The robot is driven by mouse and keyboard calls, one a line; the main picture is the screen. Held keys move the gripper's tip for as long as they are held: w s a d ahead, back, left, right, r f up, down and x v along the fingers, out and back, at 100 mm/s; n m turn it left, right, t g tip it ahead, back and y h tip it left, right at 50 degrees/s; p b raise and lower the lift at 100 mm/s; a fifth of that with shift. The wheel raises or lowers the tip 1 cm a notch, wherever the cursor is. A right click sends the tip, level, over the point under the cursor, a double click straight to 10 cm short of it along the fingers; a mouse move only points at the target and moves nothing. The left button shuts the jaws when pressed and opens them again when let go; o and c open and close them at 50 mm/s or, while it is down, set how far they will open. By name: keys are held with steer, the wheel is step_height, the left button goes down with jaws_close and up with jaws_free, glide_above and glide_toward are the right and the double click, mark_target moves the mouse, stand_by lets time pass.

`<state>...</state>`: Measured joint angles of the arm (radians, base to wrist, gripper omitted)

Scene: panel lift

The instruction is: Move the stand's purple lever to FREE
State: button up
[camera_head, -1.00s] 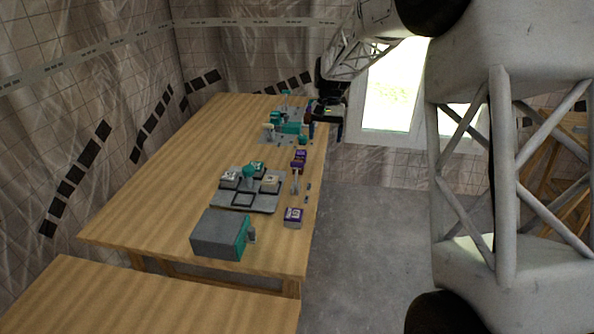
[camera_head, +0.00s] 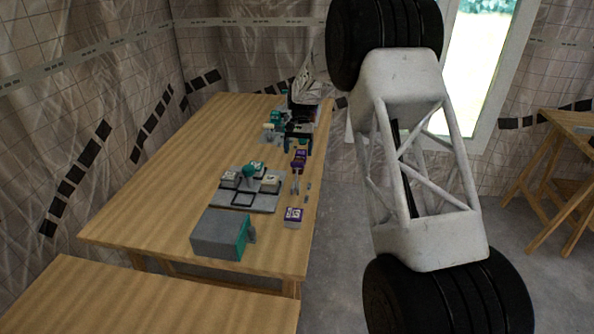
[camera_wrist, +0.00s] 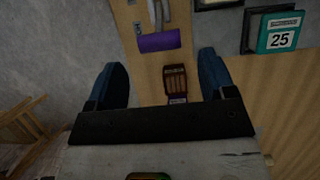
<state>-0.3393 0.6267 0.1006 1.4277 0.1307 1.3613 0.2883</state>
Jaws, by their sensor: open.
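A purple cylindrical grip (camera_wrist: 158,41), apparently the lever's, lies across two metal rods (camera_wrist: 155,12) in the wrist view. In the head view this purple piece (camera_head: 298,164) is near the table's right edge. A brown block with a striped, purple-edged label (camera_wrist: 176,82) is beside it, between my fingers in the picture. My gripper (camera_wrist: 162,72) is open and empty, its blue fingers on either side of the block's image. FREE lettering cannot be read.
A grey tray (camera_head: 228,202) with several small blocks sits left of the lever. Teal fixtures (camera_head: 275,119) stand behind. The table's left side is clear.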

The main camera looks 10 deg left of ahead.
mark_target(297, 168)
steer(key=shift+x, duration=3.9)
steer(key=shift+c, duration=0.4)
steer(key=c, duration=1.2)
